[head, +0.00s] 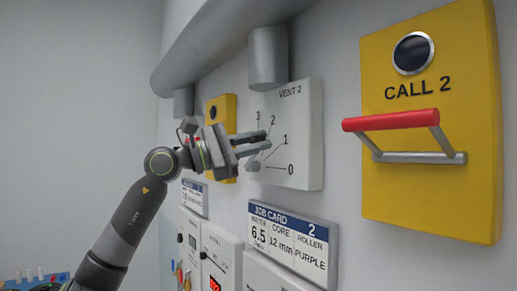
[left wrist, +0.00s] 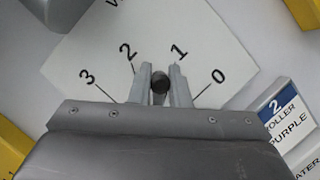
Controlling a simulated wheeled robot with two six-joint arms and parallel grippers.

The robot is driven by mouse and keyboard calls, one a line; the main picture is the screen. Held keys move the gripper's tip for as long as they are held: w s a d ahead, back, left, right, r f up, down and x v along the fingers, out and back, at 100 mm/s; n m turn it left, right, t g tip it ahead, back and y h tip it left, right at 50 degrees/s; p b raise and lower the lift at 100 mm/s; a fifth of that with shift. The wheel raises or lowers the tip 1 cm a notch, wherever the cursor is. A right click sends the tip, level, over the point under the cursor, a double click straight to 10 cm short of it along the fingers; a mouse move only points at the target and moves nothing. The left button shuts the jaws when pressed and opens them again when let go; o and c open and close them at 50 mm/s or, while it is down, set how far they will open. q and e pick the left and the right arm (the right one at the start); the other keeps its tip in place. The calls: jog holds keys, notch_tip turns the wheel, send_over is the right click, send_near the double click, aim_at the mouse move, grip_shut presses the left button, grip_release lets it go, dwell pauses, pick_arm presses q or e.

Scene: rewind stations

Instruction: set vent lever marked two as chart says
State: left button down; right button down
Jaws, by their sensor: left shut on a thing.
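The VENT 2 panel (head: 300,165) is a white plate on the wall with a dial marked 0, 1, 2 and 3. It also fills the left wrist view (left wrist: 150,35). My left gripper (head: 264,142) is at the dial, its fingers shut on the vent lever. In the left wrist view the lever's dark round end (left wrist: 160,84) sits between the two fingertips (left wrist: 160,80). The lever appears between the marks 1 and 2. Its pivot is hidden behind the gripper. No chart giving vent settings is readable. My right gripper is not in view.
A yellow CALL 2 panel (head: 400,195) with a protruding red-topped handle (head: 390,120) is to the right. Job card 2 (head: 292,243) hangs below the vent, reading 6.5, 12 mm, purple. A grey pipe (head: 215,45) runs above. Another yellow panel (head: 229,108) is behind the gripper.

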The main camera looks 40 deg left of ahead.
pick_arm(q)
jog(key=shift+s+d+f+m+g, duration=0.1)
jog(key=shift+d+f+m+g, duration=0.2)
jog(key=shift+m, duration=0.25)
jog(key=shift+s+d+f+m+g, duration=0.1)
jog(key=shift+f+m+g, duration=0.1)
jog(key=shift+f+m, duration=0.25)
jog(key=m, duration=0.1)
jog(key=f+m+g, duration=0.1)
jog(key=m, duration=0.1)
jog(key=shift+s+d+f+b, duration=0.1)
jog(key=shift+d+f+b, duration=0.2)
jog(key=shift+d+b, duration=0.1)
jog(key=shift+s+d+f+m+g, duration=0.15)
jog(key=shift+f+m+g, duration=0.25)
jog(key=shift+f+m, duration=0.55)
jog(key=shift+f+m+y, duration=0.3)
jog(key=shift+f+m, duration=0.1)
jog(key=shift+m, duration=0.55)
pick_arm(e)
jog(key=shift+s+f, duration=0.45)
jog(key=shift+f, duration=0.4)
pick_arm(q)
jog(key=shift+g, duration=0.3)
jog(key=c, duration=1.4)
grip_release()
jog(key=shift+o, duration=0.2)
jog(key=shift+b, duration=0.3)
